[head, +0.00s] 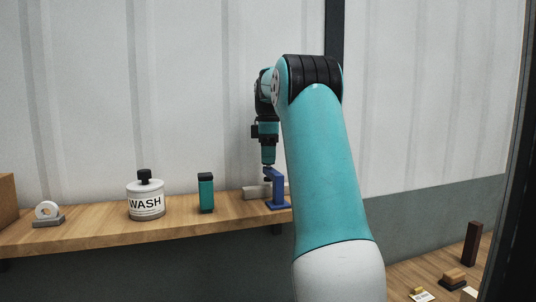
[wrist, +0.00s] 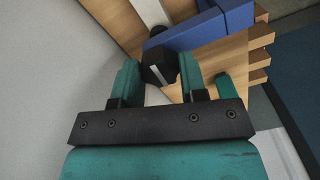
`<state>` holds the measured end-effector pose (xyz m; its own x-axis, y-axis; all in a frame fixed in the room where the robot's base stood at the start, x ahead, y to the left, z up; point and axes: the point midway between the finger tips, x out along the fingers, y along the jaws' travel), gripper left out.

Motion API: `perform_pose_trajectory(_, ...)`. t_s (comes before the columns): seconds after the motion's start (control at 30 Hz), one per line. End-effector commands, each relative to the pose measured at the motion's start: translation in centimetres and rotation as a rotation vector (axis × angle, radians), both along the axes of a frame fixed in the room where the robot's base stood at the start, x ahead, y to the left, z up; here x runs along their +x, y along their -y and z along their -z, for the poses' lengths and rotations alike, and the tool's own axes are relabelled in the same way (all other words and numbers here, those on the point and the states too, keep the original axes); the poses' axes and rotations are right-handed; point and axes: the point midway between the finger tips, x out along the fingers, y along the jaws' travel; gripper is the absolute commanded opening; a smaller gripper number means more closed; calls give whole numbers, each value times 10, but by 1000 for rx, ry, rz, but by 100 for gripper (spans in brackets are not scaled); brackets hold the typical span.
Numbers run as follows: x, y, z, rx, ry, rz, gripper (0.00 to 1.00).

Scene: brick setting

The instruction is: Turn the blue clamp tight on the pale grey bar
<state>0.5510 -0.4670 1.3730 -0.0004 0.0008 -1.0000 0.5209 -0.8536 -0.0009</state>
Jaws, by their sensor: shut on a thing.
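The blue clamp (head: 279,190) stands upright on the wooden shelf, partly behind my arm in the head view. In the wrist view its blue frame (wrist: 212,27) reaches in from the upper right. The pale grey bar (head: 256,192) lies at the clamp; its end also shows in the wrist view (wrist: 150,12). The clamp's black knob (wrist: 157,66) has a pale stripe on it. My gripper (head: 268,162) points down above the clamp. In the wrist view its teal fingers (wrist: 160,77) are shut on the knob, one on each side. The clamp's contact with the bar is hidden.
On the shelf (head: 100,236) stand a white WASH jar (head: 146,204), a teal container with a black lid (head: 206,195) and a white ring on a grey base (head: 47,212). A brown box (head: 7,202) is at the far left. A wall is close behind.

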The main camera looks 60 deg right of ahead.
Motion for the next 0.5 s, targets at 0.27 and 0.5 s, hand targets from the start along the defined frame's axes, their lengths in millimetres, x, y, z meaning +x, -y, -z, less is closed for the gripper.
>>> perform_pose_trajectory(0.27,0,0,-4,-1,0,191,15)
perform_pose_trajectory(0.5,0,0,-4,0,0,419,15)
